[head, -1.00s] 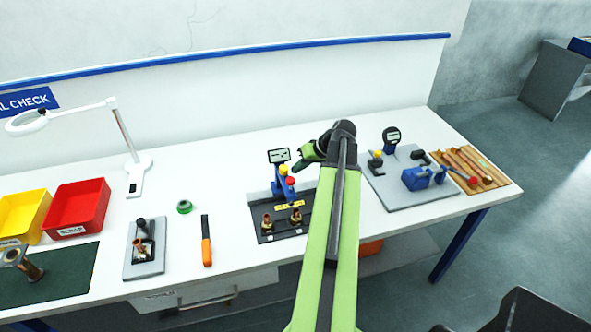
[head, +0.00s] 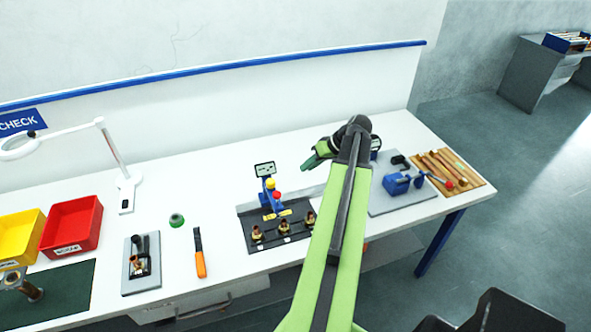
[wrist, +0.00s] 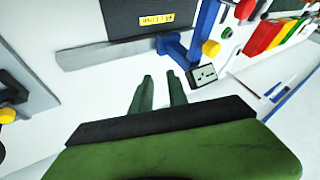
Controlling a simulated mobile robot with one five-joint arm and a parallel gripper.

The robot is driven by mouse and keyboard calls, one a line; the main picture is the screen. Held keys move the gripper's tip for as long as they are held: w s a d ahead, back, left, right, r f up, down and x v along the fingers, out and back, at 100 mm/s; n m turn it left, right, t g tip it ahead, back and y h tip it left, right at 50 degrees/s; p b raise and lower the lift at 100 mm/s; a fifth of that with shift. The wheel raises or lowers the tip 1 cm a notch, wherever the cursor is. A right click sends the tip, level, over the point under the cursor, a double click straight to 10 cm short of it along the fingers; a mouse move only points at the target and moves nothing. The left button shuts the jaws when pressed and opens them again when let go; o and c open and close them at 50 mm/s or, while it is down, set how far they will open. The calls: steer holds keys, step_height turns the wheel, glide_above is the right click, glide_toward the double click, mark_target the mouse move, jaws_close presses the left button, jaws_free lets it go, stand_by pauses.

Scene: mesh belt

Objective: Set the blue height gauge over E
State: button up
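The blue height gauge (head: 267,188) stands upright at the back of a dark plate (head: 246,217), with a small display on top and yellow and red knobs. Several brass fittings (head: 257,233) stand along the plate's front; yellow labels lie behind them, too small to read, so I cannot tell which is E. My gripper (head: 309,164) is in the air to the right of the gauge, apart from it. In the wrist view, its two fingers (wrist: 161,92) are parted with nothing between them. The gauge's display (wrist: 203,75) and blue frame (wrist: 207,22) are just beyond them.
A grey plate (head: 387,204) with a blue vise-like tool and a wooden tray (head: 447,172) lie to the right. An orange-handled tool (head: 200,258), green tape roll (head: 176,220), magnifier lamp (head: 126,188) and red bin (head: 72,228) are left. My arm hides part of the bench.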

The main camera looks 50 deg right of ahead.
mark_target(271, 182)
steer(key=o, duration=0.3)
steer(key=a+r+n+y, duration=0.1)
steer(key=w+a+r+n+t, duration=0.1)
steer(key=a, duration=0.1)
steer(key=w+a+r+n+t+y, duration=0.1)
steer(key=n, duration=0.1)
steer(key=shift+w+a+r+y+b, duration=0.15)
steer(key=shift+r+y+b, duration=0.05)
steer(key=shift+y+b, duration=0.1)
steer(key=s+f+n+t+y+b, duration=0.3)
steer(key=s+f+n+t+b, duration=0.55)
steer(key=b, duration=1.35)
steer(key=w+a, duration=0.2)
steer(key=w, duration=0.2)
steer(key=w+a+r+m+g, duration=0.1)
steer(key=w+a, duration=0.2)
steer(key=w, duration=0.2)
steer(key=w+a+m, duration=0.1)
steer(key=w+a, duration=0.1)
steer(key=w, duration=0.3)
steer(key=shift+a+r+g, duration=0.25)
steer(key=shift+r+g, duration=0.05)
steer(key=shift+g, duration=0.05)
jaws_close()
